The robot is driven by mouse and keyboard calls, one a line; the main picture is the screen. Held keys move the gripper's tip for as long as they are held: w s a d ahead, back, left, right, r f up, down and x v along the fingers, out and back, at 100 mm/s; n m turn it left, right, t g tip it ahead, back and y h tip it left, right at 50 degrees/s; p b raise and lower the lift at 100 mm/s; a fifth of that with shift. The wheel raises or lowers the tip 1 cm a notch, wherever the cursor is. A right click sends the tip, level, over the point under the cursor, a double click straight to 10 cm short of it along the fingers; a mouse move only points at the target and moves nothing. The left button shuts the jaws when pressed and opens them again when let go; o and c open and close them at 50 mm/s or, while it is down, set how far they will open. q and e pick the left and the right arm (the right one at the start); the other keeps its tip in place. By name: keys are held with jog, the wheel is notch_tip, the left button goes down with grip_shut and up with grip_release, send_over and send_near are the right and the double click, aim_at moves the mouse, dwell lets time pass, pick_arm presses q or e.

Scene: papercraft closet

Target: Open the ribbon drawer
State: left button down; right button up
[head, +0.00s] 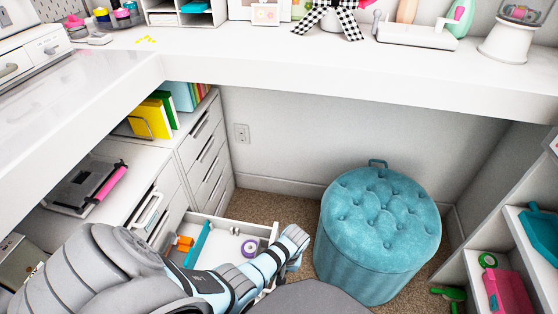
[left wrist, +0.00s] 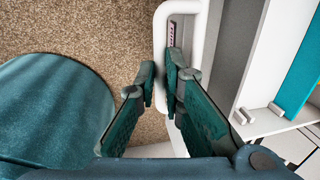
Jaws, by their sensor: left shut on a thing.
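The ribbon drawer (head: 262,228) stands pulled out from the low white cabinet in the head view. In the left wrist view, my left gripper (left wrist: 160,85) is shut on the white drawer handle (left wrist: 161,40), with one finger on each side of the bar. My right gripper is not in view.
A round teal tufted ottoman (head: 380,230) stands on the carpet right of the drawer. A white desk (head: 350,75) overhangs above. Closed drawers (head: 205,150) stand behind, and a shelf unit (head: 485,240) is at right. Some carpet is free between drawer and ottoman.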

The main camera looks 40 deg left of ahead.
pick_arm(q)
jog(key=c, duration=1.7)
grip_release()
jog(key=r, duration=0.4)
jog(key=d+r, duration=0.1)
jog(key=r, duration=0.3)
jog(key=w+d+r, duration=0.1)
jog(key=r, duration=0.2)
jog(key=shift+r, duration=0.4)
